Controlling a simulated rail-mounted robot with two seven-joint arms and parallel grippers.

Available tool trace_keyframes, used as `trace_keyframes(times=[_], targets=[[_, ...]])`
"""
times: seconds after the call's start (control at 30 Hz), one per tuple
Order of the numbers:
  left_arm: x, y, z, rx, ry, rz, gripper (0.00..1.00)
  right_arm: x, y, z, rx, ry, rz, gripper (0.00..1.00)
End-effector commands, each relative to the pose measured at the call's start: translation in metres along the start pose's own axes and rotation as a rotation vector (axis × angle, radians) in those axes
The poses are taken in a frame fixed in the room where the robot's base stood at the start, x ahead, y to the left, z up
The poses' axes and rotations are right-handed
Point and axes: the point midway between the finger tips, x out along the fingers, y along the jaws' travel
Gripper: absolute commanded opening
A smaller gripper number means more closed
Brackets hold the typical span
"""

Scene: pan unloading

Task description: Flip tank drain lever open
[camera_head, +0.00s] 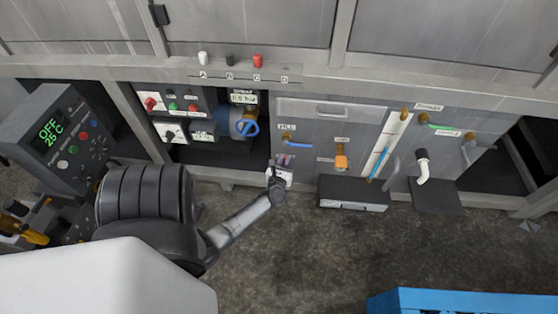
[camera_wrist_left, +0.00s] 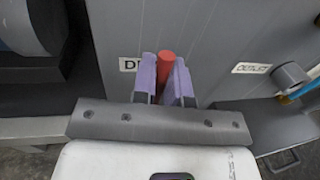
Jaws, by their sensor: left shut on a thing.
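The grey tank (camera_head: 318,122) stands under the counter, with labels and fittings on its front. A red drain lever (camera_wrist_left: 167,66) stands between the two purple fingers of my left gripper (camera_wrist_left: 164,82) in the left wrist view. The gripper is shut on it. A label starting with "D" (camera_wrist_left: 127,64) is partly hidden behind the left finger. In the head view, my left gripper (camera_head: 284,161) is at the lower left of the tank front, and the lever is too small and covered there to make out. My right gripper is in neither view.
A white pipe (camera_head: 422,166) is farther right. A control panel (camera_head: 62,138) is at far left. A blue container (camera_head: 465,300) is at bottom right.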

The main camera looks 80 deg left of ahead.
Motion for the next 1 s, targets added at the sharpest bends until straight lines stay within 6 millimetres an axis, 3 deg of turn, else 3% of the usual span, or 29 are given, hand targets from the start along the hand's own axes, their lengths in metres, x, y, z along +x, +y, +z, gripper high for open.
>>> trace_keyframes(times=[0.37, 0.4, 0.63, 1.0], targets=[[-0.0013, 0.0000, -0.0044, -0.006, 0.008, -0.001, 0.00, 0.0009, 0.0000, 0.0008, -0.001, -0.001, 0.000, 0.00], [-0.0014, 0.0000, -0.0045, -0.006, 0.008, -0.001, 0.15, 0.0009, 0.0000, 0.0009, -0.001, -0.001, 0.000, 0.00], [-0.0007, -0.0003, -0.0027, -0.005, 0.004, -0.001, 0.37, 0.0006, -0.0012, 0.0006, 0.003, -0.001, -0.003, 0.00], [-0.0082, -0.0005, -0.0002, -0.002, 0.003, -0.002, 0.38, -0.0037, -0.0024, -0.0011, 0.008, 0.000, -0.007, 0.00]])
